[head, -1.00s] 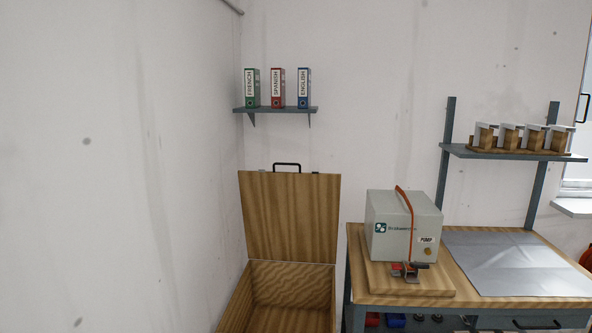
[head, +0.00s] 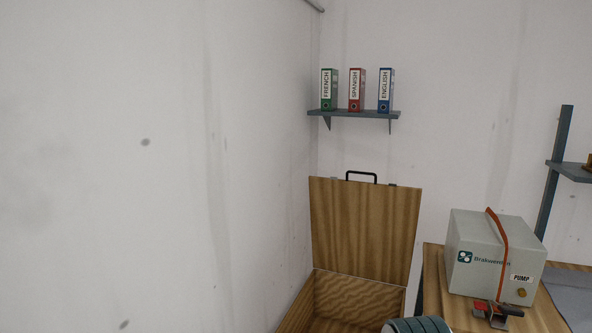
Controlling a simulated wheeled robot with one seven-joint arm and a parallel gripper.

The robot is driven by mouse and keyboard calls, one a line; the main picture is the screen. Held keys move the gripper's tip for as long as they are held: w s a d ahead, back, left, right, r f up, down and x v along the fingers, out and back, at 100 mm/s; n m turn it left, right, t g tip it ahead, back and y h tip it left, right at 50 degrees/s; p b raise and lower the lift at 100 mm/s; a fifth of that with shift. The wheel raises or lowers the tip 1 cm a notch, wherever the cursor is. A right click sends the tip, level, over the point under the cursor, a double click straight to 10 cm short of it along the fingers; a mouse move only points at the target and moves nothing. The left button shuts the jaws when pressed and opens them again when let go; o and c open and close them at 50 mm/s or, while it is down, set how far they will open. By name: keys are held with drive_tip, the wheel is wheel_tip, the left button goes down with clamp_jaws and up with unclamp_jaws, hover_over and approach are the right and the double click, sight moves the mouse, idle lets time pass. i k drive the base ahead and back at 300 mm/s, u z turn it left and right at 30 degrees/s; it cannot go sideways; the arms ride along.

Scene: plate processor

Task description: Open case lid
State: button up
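A wooden case stands on the left of the workbench in the head view, against the wall. Its lid (head: 365,232) stands upright, swung open, with a black handle (head: 361,174) on its top edge. The inside of the case body (head: 352,298) shows empty where visible; its lower part is cut off by the bottom of the picture. A grey rounded part of my arm shows at the bottom edge, in front of the case's right side. My gripper is not in view.
A workbench (head: 432,292) stands right of the case, carrying a grey pump box (head: 492,255) with an orange strap. A wall shelf (head: 352,114) with green, red and blue binders hangs above the case. A blank wall fills the left.

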sight(365, 231)
drive_tip(key=u, duration=0.2)
drive_tip(key=i, duration=0.75)
drive_tip(key=z, duration=0.45)
drive_tip(key=i, duration=0.7)
drive_tip(key=z, duration=0.6)
